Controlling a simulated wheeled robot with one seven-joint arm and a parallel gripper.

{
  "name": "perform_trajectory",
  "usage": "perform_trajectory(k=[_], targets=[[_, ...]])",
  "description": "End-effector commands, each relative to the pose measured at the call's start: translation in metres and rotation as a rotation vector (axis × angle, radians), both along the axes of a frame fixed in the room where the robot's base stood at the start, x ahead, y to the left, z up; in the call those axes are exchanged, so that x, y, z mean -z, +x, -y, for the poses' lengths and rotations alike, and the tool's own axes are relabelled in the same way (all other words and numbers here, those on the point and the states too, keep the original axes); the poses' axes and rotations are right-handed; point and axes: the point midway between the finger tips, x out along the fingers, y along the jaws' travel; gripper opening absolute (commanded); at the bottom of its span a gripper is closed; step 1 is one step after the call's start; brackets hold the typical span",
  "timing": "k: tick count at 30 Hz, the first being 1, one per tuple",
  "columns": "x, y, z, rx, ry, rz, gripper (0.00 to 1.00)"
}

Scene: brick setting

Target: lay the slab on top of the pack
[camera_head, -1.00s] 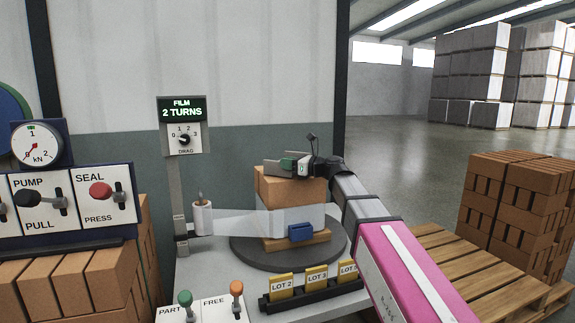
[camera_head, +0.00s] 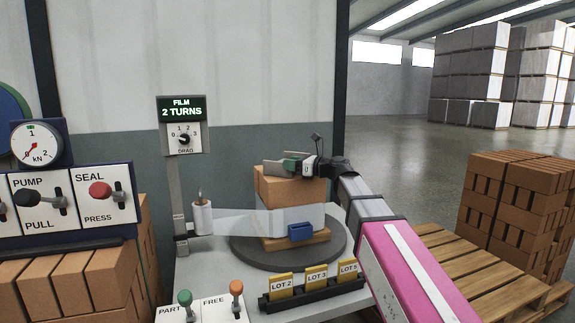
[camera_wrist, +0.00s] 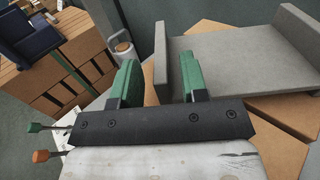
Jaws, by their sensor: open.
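The pack (camera_head: 290,190) of orange bricks stands on a round dark turntable (camera_head: 245,250), with clear film around its middle and a blue block (camera_head: 300,231) at its front. A grey slab with raised ends (camera_wrist: 240,62) lies on top of the pack's bricks (camera_wrist: 265,110) in the wrist view; only a little of the slab (camera_head: 272,169) shows in the head view. My gripper (camera_wrist: 160,75) is open, its green fingers apart on either side of the slab's near raised end. In the head view my gripper (camera_head: 292,164) is just above the pack.
A film roll (camera_head: 202,218) stands on a post left of the pack, under a display reading 2 TURNS (camera_head: 182,112). A rack of yellow lot cards (camera_head: 315,282) and a lever panel (camera_head: 205,308) are in front. A wooden pallet (camera_head: 470,260) is at right.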

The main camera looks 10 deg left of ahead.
Motion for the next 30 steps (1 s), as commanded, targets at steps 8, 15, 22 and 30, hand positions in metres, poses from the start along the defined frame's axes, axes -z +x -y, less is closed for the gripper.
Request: perform_trajectory(k=[8,15,22,30], targets=[[0.001,-0.015,0.057,0.003,0.000,0.000,0.40],[0.001,-0.022,0.090,0.001,0.000,0.000,0.40],[0.000,-0.024,0.099,0.000,0.000,0.000,0.40],[0.000,-0.024,0.099,-0.001,0.000,0.000,0.40]])
